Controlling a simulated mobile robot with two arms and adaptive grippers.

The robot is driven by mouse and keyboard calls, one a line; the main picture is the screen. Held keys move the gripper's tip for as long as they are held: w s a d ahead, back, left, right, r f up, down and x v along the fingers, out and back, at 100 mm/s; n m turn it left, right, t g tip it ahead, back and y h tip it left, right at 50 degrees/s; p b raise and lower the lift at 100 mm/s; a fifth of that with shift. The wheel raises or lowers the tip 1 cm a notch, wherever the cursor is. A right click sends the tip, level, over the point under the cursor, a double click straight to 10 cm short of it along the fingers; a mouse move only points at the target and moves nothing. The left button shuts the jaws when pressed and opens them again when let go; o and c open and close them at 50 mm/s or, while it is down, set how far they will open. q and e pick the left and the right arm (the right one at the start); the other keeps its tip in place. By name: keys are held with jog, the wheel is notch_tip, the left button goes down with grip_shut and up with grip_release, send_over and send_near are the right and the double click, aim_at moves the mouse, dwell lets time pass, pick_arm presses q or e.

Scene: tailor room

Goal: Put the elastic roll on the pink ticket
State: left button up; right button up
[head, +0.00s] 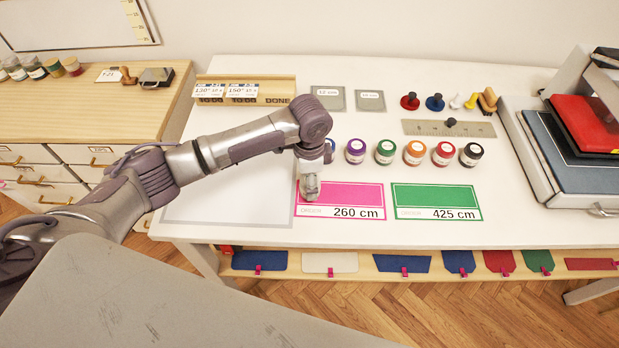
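The pink ticket (352,195), marked 260 cm, lies flat near the front edge of the white table (500,225). My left gripper (309,192) points down over its left end and covers part of it. The fingers are small and seen from above, so I cannot tell whether they are open or hold something. I cannot pick out the elastic roll with certainty. A row of small round items with coloured tops, such as the purple one (356,151) and the green one (385,151), stands behind the tickets. A blue one is partly hidden by my arm. My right gripper is out of view.
A green ticket (437,201), marked 425 cm, lies right of the pink one. A ruler (425,128) and several stamps (410,101) are farther back. A press-like device (575,165) fills the right end. A wooden holder (275,87) stands behind my arm.

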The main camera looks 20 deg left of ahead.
pick_arm(q)
jog(key=shift+w+r, duration=0.1)
jog(key=shift+r, duration=0.5)
notch_tip(320, 180, up, 11)
jog(key=b, duration=0.2)
